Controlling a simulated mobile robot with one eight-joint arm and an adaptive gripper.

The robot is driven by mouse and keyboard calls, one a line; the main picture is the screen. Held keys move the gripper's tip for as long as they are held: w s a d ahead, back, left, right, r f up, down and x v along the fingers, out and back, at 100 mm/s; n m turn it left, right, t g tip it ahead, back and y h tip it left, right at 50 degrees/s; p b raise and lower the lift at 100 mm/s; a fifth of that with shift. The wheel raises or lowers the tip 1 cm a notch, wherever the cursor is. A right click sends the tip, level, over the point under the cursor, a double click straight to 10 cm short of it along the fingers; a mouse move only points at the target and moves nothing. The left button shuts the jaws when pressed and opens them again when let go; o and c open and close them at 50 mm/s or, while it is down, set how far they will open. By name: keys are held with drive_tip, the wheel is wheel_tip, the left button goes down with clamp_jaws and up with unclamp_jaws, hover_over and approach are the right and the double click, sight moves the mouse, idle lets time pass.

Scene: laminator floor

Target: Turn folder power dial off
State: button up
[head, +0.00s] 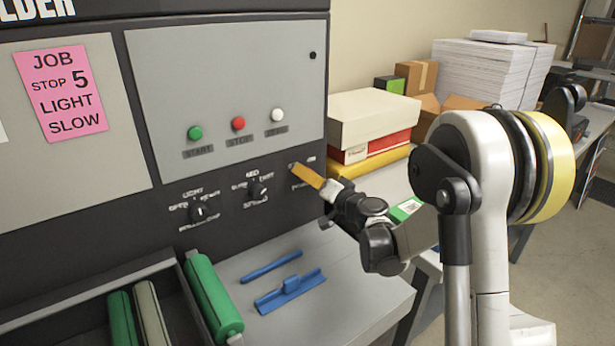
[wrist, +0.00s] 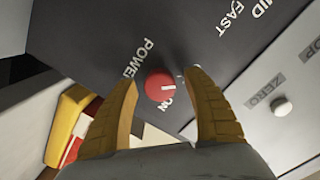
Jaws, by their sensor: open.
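The power dial (wrist: 160,86) is a red round knob with a white pointer mark, on the folder's dark panel. In the wrist view the word POWER is printed beside it, and the pointer is toward the word ON. My gripper (wrist: 165,88) is open, its two yellow fingers on either side of the dial. I cannot tell whether they touch it. In the head view my gripper (head: 308,176) reaches the right end of the lower panel and hides the dial. The folder (head: 225,80) stands at left and centre.
Two black dials, the light dial (head: 199,212) and the middle dial (head: 259,191), sit left of my gripper. Green, red and white buttons are above. Blue tools (head: 290,290) and green rollers (head: 213,300) lie below. Stacked boxes (head: 372,118) stand on the table at right.

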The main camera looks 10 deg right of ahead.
drive_tip(key=v, duration=1.1)
drive_tip(key=shift+s+d, duration=0.2)
drive_tip(key=shift+s, duration=0.15)
drive_tip(key=s+a+n+g, duration=0.3)
drive_tip(key=s+a+g, duration=0.3)
drive_tip(key=s+a, duration=0.45)
drive_tip(key=s+d+f+g+h, duration=0.1)
drive_tip(key=s+d+h, duration=0.2)
drive_tip(key=s, duration=0.6)
drive_tip(key=s+d+f+n+g+h, duration=0.1)
drive_tip(key=s+d+f+g+h, duration=0.1)
drive_tip(key=s, duration=0.7)
drive_tip(key=shift+s+d+n+h, duration=0.3)
drive_tip(key=shift+d+h, duration=0.25)
drive_tip(key=shift+h, duration=0.05)
